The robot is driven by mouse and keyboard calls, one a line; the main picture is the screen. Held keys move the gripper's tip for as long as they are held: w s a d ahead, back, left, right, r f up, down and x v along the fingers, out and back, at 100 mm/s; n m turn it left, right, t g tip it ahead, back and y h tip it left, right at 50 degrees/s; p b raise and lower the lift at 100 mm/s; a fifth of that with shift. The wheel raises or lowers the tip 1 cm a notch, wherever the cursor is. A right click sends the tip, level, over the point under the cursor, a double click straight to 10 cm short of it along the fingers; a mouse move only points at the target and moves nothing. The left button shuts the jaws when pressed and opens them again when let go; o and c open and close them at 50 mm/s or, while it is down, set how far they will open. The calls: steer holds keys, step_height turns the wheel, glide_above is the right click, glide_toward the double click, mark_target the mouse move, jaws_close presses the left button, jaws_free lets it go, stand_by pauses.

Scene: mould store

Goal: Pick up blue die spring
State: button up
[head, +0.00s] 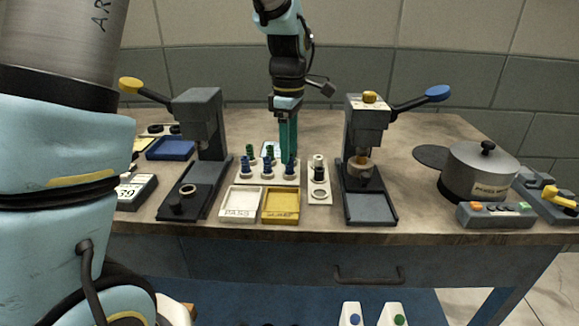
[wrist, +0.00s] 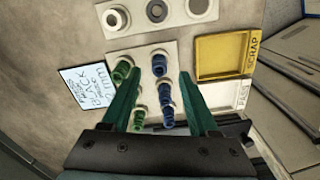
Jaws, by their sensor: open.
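A white tray (head: 239,204) and a yellow scrap tray (head: 281,206) lie in front of the plate. A left press (head: 203,130) and a right press (head: 362,130) flank it. A small plate (head: 319,195) with rings stands close right. A lettered card (wrist: 88,88) lies beside the springs.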

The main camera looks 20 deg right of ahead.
mark_target(290, 168)
steer(key=shift+s+d+f+p, duration=0.15)
steer(key=shift+f+p, duration=0.2)
steer(key=shift+f, duration=1.6)
jaws_close()
